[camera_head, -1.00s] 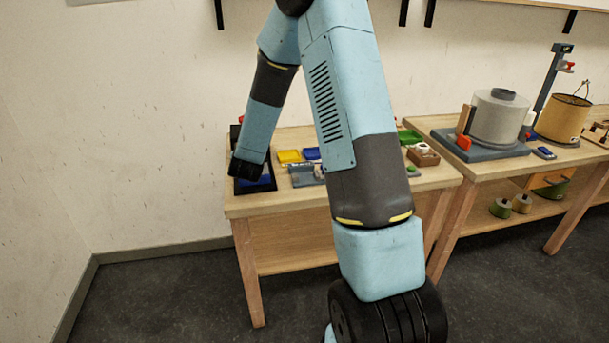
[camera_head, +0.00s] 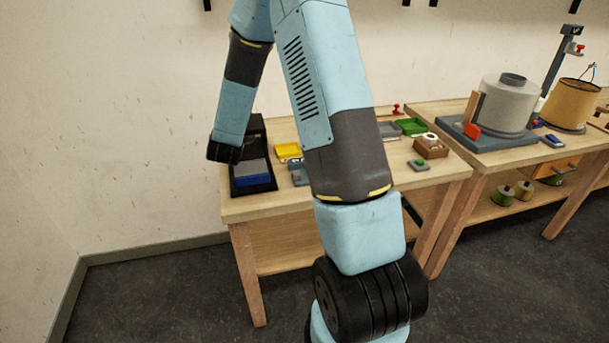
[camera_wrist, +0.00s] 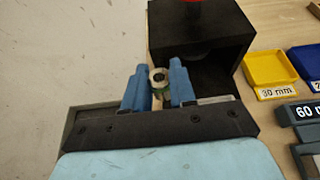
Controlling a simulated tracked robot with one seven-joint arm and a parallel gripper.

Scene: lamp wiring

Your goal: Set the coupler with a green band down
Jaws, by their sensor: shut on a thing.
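In the wrist view, my gripper (camera_wrist: 158,86) has its two blue fingers shut on a small pale ring-shaped coupler (camera_wrist: 157,77). A green band (camera_wrist: 161,91) shows low on the coupler between the fingers. The coupler is in front of a black box-like stand (camera_wrist: 200,30) with a red part on top. I cannot tell whether the coupler touches anything beneath it. In the head view, the end of my arm hangs by the left end of the bench, and the fingers and coupler are hidden there.
Yellow (camera_wrist: 272,70) and blue (camera_wrist: 306,62) bins and a grey block marked 60 mm (camera_wrist: 302,112) stand to the right. A brown box (camera_head: 430,149) and green tray (camera_head: 411,126) lie farther right.

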